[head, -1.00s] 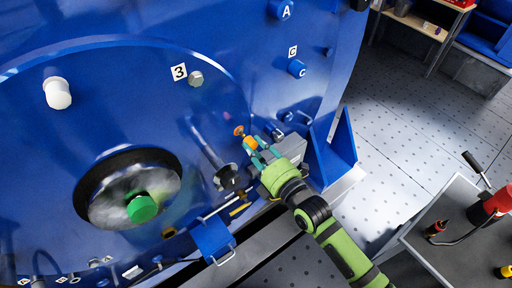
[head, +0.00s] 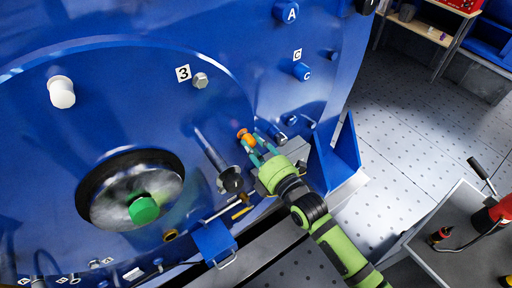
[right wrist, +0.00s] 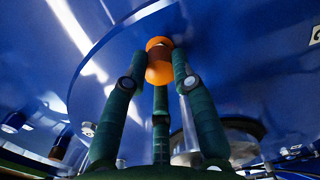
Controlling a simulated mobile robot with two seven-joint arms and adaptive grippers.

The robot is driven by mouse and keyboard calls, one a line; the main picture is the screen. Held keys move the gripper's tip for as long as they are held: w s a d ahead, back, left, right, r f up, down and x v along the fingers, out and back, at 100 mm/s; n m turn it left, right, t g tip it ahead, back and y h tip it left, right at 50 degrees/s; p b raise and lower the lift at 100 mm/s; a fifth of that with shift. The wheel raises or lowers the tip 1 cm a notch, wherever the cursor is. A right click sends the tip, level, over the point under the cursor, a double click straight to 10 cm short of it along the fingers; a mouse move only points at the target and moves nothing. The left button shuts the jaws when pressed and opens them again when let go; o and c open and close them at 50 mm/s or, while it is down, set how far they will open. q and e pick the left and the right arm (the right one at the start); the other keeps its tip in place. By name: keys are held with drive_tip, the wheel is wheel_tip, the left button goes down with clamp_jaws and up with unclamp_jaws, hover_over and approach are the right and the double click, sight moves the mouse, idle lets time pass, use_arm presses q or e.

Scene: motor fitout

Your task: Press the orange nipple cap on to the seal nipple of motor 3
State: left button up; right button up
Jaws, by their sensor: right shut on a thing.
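The blue motor face (head: 130,65) with the label 3 (head: 183,73) fills the left of the head view. My right gripper (head: 257,149) is shut on the orange nipple cap (head: 249,141) at the lower right of this face. The cap shows between the three fingertips in the right wrist view (right wrist: 159,72). Just beyond it is a small orange-brown round end (head: 241,132), likely the seal nipple. The cap and this end look in line and very close; I cannot tell whether the cap is seated. My left gripper is not in view.
A green-hubbed shaft (head: 143,209) lies further left. A grey cart (head: 455,240) stands at lower right.

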drive_tip(key=shift+w+a, duration=0.3)
drive_tip(key=shift+w, duration=0.1)
drive_tip(key=o, duration=0.9)
drive_tip(key=shift+o, duration=0.2)
drive_tip(key=v, duration=1.2)
